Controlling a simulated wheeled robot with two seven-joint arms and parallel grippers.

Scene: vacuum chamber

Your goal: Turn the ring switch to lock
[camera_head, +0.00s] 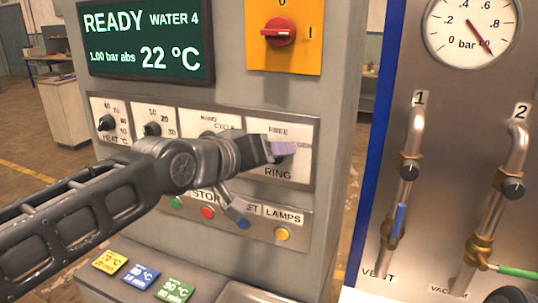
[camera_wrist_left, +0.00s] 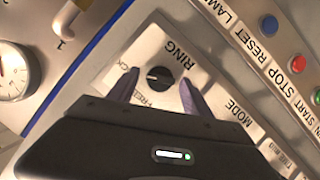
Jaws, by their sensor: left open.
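The ring switch (camera_wrist_left: 158,78) is a small round black knob on a white plate marked RING, with FREE and a partly hidden LOCK label. In the left wrist view it lies between the two open fingers of my left gripper (camera_wrist_left: 161,84), with a gap on each side. I cannot tell whether the fingertips are level with the knob or short of it, nor read its setting surely. In the head view my left gripper (camera_head: 284,148) is in front of the RING plate (camera_head: 297,174) and hides the knob. My right gripper is not in view.
Left of the RING plate are the mode dial, largely hidden by my arm, a timer dial (camera_head: 152,129) and a heat dial (camera_head: 107,122). Lit push buttons, such as the yellow lamps button (camera_head: 282,234), sit below. A red main switch (camera_head: 279,32) is above.

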